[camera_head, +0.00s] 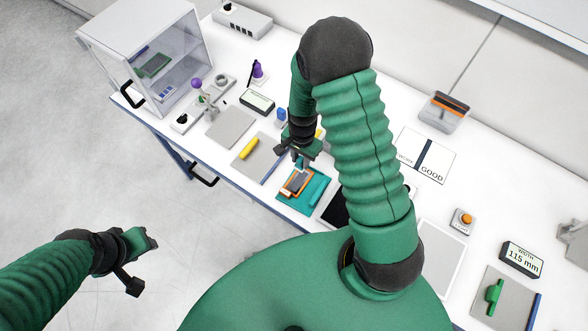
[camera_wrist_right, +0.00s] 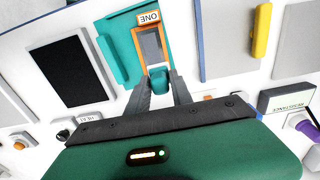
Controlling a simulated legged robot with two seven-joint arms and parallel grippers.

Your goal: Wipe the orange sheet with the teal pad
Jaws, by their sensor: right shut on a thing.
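The orange sheet (camera_head: 286,190) lies on a teal base (camera_head: 319,186) on the bench, with a grey panel inside its orange border. In the wrist view the orange sheet (camera_wrist_right: 137,45) has a "ONE" label at its far end. My right gripper (camera_head: 299,160) is above the sheet's end. In the wrist view my right gripper (camera_wrist_right: 160,88) is shut on the teal pad (camera_wrist_right: 159,80), which overlaps the sheet's near end; I cannot tell whether they touch. My left gripper (camera_head: 148,240) is at lower left, away from the bench; its jaw opening is unclear.
A grey board with a yellow bar (camera_head: 249,147) lies left of the teal base. A black panel (camera_wrist_right: 70,68) lies on its other side. A clear-fronted cabinet (camera_head: 150,60) stands at the bench's left end. My right arm hides part of the bench.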

